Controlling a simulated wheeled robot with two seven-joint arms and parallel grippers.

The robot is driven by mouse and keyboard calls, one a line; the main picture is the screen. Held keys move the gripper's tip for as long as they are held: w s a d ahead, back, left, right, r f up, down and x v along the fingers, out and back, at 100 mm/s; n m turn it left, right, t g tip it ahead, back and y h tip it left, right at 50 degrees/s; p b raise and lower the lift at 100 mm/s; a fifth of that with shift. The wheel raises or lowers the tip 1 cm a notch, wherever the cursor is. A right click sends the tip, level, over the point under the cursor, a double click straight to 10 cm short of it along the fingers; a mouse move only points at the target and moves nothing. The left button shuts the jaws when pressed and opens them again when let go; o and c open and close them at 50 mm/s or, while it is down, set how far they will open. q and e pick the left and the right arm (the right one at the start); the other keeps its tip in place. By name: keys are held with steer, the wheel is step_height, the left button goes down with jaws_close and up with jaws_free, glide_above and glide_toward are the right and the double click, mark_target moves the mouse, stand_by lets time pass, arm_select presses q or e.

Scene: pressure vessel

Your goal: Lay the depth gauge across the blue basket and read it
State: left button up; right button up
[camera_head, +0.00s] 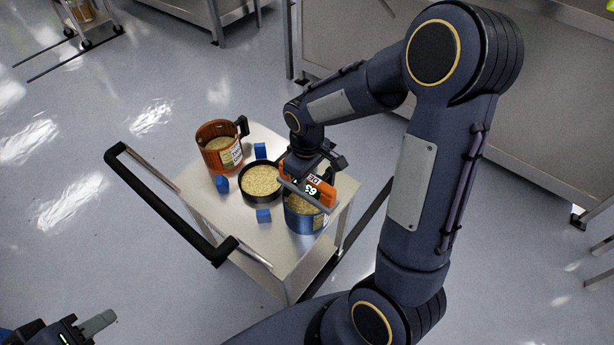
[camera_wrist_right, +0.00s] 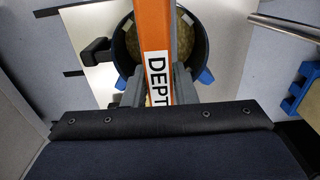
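The blue basket (camera_head: 304,221) stands at the near right corner of the cart, with grainy tan contents. The orange depth gauge (camera_head: 317,192) is over its top; its lit display shows digits too small to read surely. My right gripper (camera_head: 306,176) is above the basket, shut on the gauge. In the right wrist view the gauge (camera_wrist_right: 154,30) runs across a round basket opening, between the grey fingers (camera_wrist_right: 158,88). I cannot tell whether the gauge touches the rim. My left gripper (camera_head: 97,323) is at the bottom left corner, only partly seen, away from the cart.
A black round container (camera_head: 245,191) and an orange basket (camera_head: 214,133) with a dark handle, both with tan contents, share the cart top (camera_head: 197,187). Blue blocks (camera_head: 221,184) lie among them. The cart's black handle (camera_head: 160,207) juts out left. Steel benches stand behind.

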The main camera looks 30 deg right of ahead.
steer(key=o, duration=0.3)
steer(key=shift+r, duration=0.1)
step_height(320, 180, up, 11)
steer(key=p, duration=0.2)
steer(key=s+a+r+m+t+y, duration=0.1)
steer(key=s+m+t, duration=0.1)
steer(key=s, duration=0.3)
steer(key=s+a+r+m+t+y, duration=0.1)
steer(key=s+r+m, duration=0.1)
steer(key=s, duration=0.4)
steer(key=s+a+r+m+t+y, duration=0.1)
steer(key=s+a+m+t, duration=0.1)
steer(key=s, duration=0.4)
steer(key=shift+a+r+t+y, duration=0.1)
steer(key=shift+r+t+y, duration=0.05)
steer(key=shift+t+y, duration=0.2)
